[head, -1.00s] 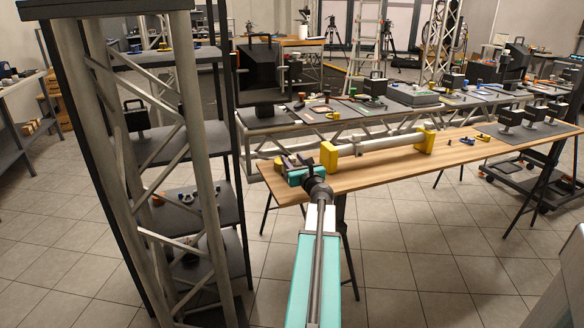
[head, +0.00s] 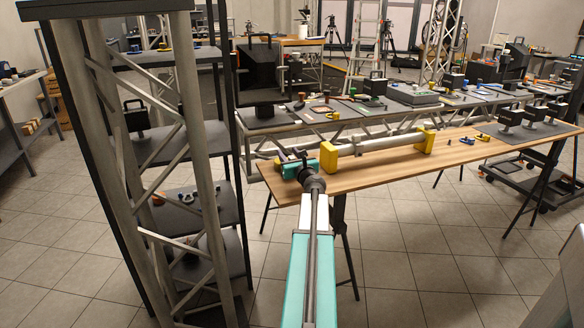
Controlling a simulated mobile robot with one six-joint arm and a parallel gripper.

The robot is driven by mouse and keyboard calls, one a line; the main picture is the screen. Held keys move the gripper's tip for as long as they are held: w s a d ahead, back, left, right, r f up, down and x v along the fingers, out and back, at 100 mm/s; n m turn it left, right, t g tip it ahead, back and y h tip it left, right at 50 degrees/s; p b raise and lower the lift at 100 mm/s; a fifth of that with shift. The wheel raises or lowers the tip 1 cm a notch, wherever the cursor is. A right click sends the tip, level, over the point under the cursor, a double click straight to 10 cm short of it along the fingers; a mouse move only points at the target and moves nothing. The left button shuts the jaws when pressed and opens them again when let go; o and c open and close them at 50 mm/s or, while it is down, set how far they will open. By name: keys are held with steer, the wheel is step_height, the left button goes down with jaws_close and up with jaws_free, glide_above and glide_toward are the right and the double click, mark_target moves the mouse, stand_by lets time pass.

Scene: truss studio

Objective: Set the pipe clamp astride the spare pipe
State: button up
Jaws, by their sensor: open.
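The spare pipe (head: 385,143) is a pale, straight tube lying level above a wooden table. It rests between a near yellow block (head: 328,158) and a far yellow block (head: 425,141). My gripper (head: 285,163), teal with dark fingers, is open over the table's near left end, left of the near block and apart from the pipe. A small yellow patch shows beside the fingers; I cannot tell what it is. I cannot pick out the pipe clamp for certain; it may be hidden by my gripper. No clamp shows on the pipe.
The wooden table (head: 390,172) is bare in front of the pipe. Small parts (head: 461,142) lie toward its right end, near a grey mat (head: 530,131). A truss column (head: 190,130) and shelves stand close on the left. A dark bench (head: 300,116) runs behind.

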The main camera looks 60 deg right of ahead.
stand_by(0.3)
jaws_close()
steer(key=shift+r, duration=0.1)
steer(key=shift+r+p, duration=0.4)
steer(key=shift+r, duration=1.1)
steer(key=s+a+r+b, duration=0.1)
steer(key=s+a+b, duration=0.1)
steer(key=s+a, duration=0.6)
steer(key=a, duration=0.3)
steer(key=shift+r, duration=0.15)
steer(key=shift+s+a+b, duration=0.25)
steer(key=shift+b, duration=0.9)
